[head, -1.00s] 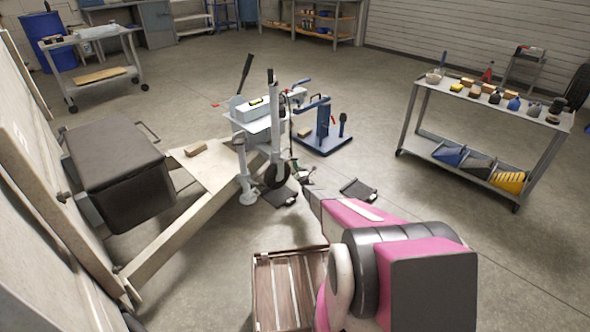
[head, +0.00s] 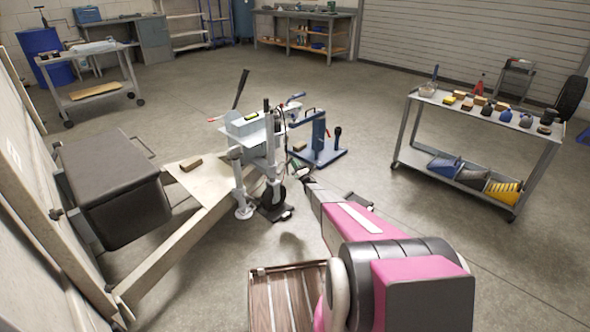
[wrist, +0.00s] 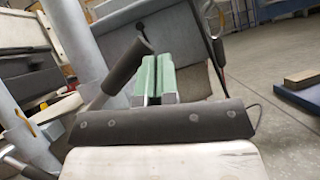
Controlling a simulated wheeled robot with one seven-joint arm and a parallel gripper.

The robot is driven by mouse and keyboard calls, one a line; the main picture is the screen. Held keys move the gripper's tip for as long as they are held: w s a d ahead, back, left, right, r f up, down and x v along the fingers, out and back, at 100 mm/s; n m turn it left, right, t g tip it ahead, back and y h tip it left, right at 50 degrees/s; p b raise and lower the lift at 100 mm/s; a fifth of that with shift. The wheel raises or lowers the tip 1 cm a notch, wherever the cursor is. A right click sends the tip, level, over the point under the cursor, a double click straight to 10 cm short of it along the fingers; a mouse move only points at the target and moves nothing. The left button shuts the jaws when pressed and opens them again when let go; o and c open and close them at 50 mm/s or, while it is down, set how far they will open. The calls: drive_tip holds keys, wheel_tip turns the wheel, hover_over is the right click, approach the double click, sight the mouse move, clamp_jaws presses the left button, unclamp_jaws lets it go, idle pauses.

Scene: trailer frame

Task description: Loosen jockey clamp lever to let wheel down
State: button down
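The jockey wheel (head: 279,194) stands at the trailer's front, its wheel low beside grey posts. In the wrist view a dark cylindrical grip (wrist: 127,66) on a grey bar, apparently the clamp lever, slants up to the right. It lies just left of my gripper's green fingers (wrist: 157,80); I cannot tell if they touch. The fingers sit side by side with only a thin line between them, and I see nothing held. In the head view my gripper (head: 297,165) is small, right of the jockey wheel assembly. The clamp itself is not clear.
The pale trailer frame (head: 178,243) carries a dark box (head: 115,185) on the left. A blue stand (head: 320,150) is behind the jockey wheel. A wooden crate (head: 282,300) is at the bottom. A tool cart (head: 480,110) stands right, with open floor between.

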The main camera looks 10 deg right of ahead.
sight(292, 157)
drive_tip(key=shift+s+a+r, duration=0.15)
drive_tip(key=shift+a+r, duration=0.1)
drive_tip(key=shift+r, duration=0.55)
drive_tip(key=shift+s+a+r, duration=0.15)
drive_tip(key=shift+a+r, duration=0.05)
drive_tip(key=shift+r, duration=0.7)
